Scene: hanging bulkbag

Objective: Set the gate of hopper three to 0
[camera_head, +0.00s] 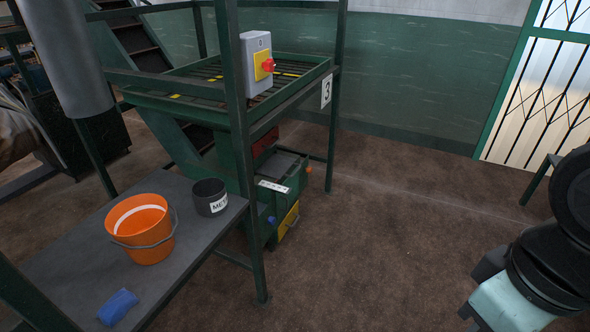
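Hopper three is the green steel frame (237,110) with a white plate marked 3 (326,91) on its right side. Low inside it is a green outlet unit (270,203) with a white marked strip (273,186), a yellow panel (288,219), a blue knob (271,220) and an orange knob (308,170). The strip is too small to read, and I cannot tell the gate's setting. A grey box (256,65) with a red knob on a yellow plate is fixed to the upper frame. Parts of my arm show at the lower right; my gripper's fingers are not visible.
A grey bench (80,265) at the lower left holds an orange bucket (141,228), a dark labelled cup (210,197) and a blue folded item (118,307). Brown floor (390,230) is clear between the hopper and my arm. A barred gate (540,95) stands at the back right.

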